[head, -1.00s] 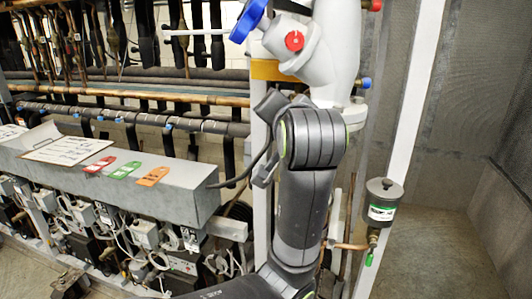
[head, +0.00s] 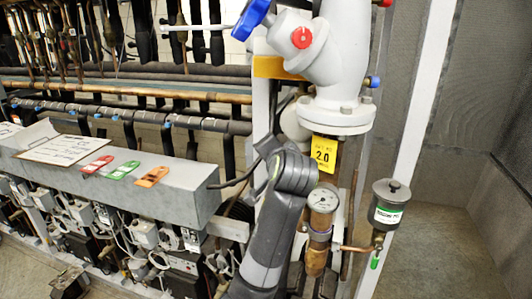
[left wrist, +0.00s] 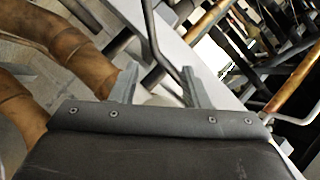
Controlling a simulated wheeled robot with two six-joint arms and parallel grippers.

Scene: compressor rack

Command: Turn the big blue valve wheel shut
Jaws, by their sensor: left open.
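The blue valve wheel (head: 250,18) shows at the top of the head view, cut by the frame edge. It sits on the left of a thick light grey valve body (head: 325,50). My left arm stands below the valve body, and its gripper is mostly hidden behind the arm in the head view. In the left wrist view my left gripper (left wrist: 158,90) is open, with two grey fingers apart and nothing held between them. The wheel does not show in the left wrist view. My right gripper is in neither view.
A yellow tag (head: 323,153) hangs under the valve flange. A grey box beam (head: 180,195) carries red, green and orange tags. Brown pipes (left wrist: 70,45) lie close to the left gripper.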

